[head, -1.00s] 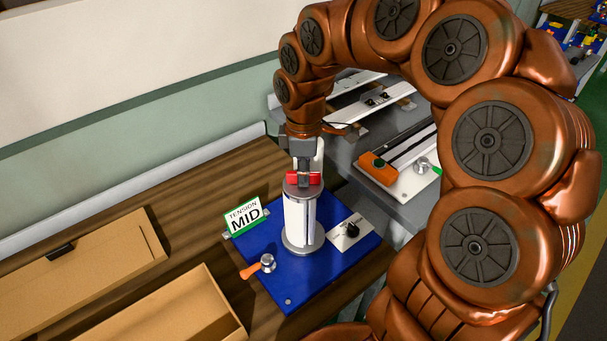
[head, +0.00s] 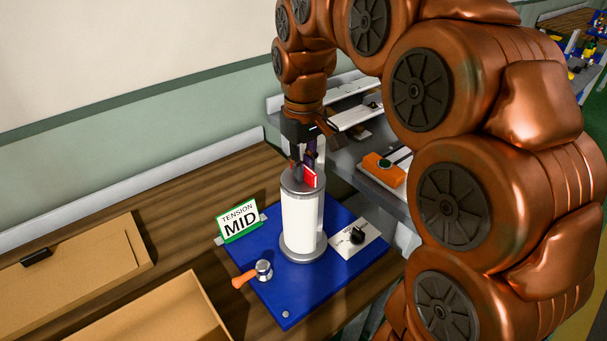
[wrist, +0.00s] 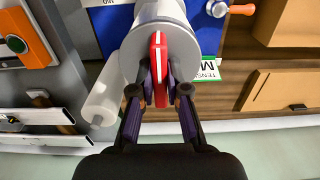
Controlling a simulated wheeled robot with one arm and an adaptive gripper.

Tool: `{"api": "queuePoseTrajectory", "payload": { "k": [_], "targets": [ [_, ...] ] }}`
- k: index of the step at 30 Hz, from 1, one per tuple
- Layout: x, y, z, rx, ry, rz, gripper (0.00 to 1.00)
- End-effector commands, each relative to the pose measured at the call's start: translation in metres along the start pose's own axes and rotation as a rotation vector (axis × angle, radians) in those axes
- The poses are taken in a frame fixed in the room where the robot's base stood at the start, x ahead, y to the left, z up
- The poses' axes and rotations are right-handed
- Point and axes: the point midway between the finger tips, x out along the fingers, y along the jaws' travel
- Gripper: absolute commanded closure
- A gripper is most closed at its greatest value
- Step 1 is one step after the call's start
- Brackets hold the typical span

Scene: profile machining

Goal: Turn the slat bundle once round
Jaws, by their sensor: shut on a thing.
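The slat bundle (head: 300,222) stands upright on a blue base plate (head: 285,303), between a grey top cap and a grey bottom disc. Its side facing the head camera looks plain white. A red grip bar (head: 310,178) sits on the top cap, seen at an angle. My gripper (head: 306,168) points down with its fingers closed on the red bar. In the wrist view the red bar (wrist: 159,70) lies between the two fingers, in front of the bundle's round top. The bundle's far side is hidden.
A white roll (wrist: 104,96) stands beside the bundle. Cardboard boxes (head: 150,315) lie left. A grey bench (head: 345,155) with an orange-ended fixture is behind right.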

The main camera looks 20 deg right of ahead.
Motion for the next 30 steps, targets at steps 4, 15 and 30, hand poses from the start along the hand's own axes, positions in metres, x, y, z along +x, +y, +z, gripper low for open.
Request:
{"api": "queuePoseTrajectory", "payload": {
  "k": [4, 15, 30],
  "targets": [
    [0.0034, 0.0012, -0.0005, 0.140, 0.003, 0.002, 1.00],
    [0.0012, 0.0012, -0.0004, 0.491, 0.003, 0.003, 1.00],
    [-0.0003, 0.0013, -0.0002, 0.946, 0.002, 0.002, 1.00]
  ]
}}
